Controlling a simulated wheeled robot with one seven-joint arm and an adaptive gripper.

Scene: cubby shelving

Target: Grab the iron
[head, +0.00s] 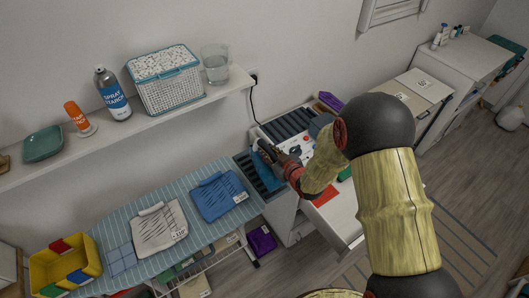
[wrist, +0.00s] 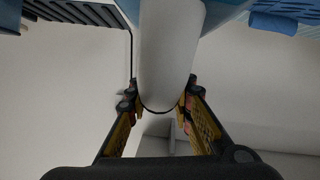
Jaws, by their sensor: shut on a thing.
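The iron (head: 264,148) shows in the head view as a small white and blue shape at the end of my arm, beside the slatted dark-blue rest at the board's right end. My gripper (head: 279,158) is at it and partly hides it. In the wrist view a smooth white rounded part of the iron (wrist: 165,50) lies between the two fingers of my gripper (wrist: 158,103), with one finger on each side. The gripper is shut on this part. Pale blue surfaces show behind it at the top. The iron's soleplate is hidden.
A striped ironing board (head: 185,187) holds folded blue and white clothes. A wall shelf (head: 150,123) above carries a basket (head: 165,80), a spray can (head: 112,93) and a jug (head: 215,64). A black cord (head: 252,100) hangs by the wall. A white cabinet (head: 345,215) stands beneath my arm.

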